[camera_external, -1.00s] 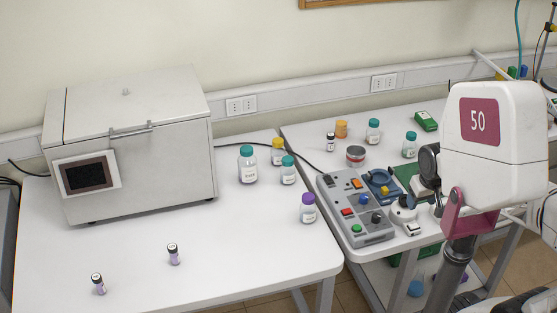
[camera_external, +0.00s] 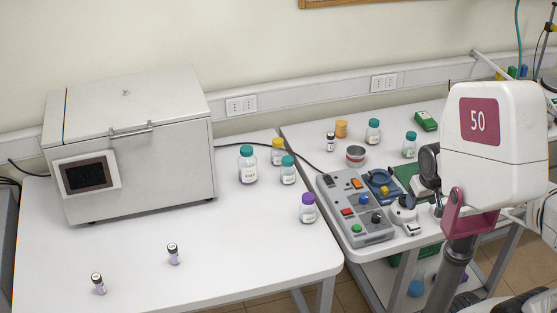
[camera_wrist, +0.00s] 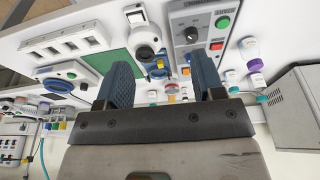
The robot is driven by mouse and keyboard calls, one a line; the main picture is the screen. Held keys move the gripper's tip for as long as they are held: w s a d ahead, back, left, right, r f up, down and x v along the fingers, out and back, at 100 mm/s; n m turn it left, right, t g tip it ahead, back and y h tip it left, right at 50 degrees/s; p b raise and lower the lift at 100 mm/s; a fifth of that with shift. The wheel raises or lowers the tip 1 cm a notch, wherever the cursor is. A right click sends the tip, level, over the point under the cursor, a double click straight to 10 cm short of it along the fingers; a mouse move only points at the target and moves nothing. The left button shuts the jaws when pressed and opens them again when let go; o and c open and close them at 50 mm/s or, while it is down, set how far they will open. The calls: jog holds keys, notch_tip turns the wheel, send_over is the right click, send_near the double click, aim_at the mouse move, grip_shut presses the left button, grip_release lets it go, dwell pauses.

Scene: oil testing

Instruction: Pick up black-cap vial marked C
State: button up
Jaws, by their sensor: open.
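Three small black-capped vials show in the external view. One (camera_external: 99,284) stands at the front left of the left table, and a second (camera_external: 173,254) stands a little to its right and farther back. A third (camera_external: 330,142) stands on the right table near the wall. Their label letters are too small to read, so I cannot tell which is C. My gripper (camera_wrist: 163,78) shows in the wrist view with its two blue fingers apart and nothing between them. In the external view my arm is at the right and the gripper itself is hidden.
A white box machine (camera_external: 140,150) stands at the back left. Teal-capped bottles (camera_external: 248,166) and a purple-capped bottle (camera_external: 308,208) stand on the left table's right side. A grey control box (camera_external: 356,212) sits on the right table. The left table's front middle is clear around the vials.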

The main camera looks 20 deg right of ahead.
jog(key=m+t+y, duration=0.2)
jog(key=m+y, duration=0.8)
jog(key=m, duration=0.8)
send_over(327, 137)
jog(key=s, duration=1.5)
notch_tip(327, 137, down, 7)
jog(key=w+d+f+m+t, duration=0.1)
jog(key=w+f+m, duration=0.1)
jog(key=w, duration=0.2)
jog(key=w+d+f+m+t+y, duration=0.1)
jog(key=w+d+f+m, duration=0.1)
jog(key=w, duration=0.2)
jog(key=w+d+f+m+t, duration=0.1)
jog(key=w+f+m, duration=0.1)
jog(key=w+f, duration=0.1)
jog(key=shift+w+d+m, duration=0.25)
jog(key=shift+w+m, duration=0.15)
jog(key=shift+w, duration=0.2)
jog(key=shift+x, duration=1.25)
jog(key=shift+a, duration=0.1)
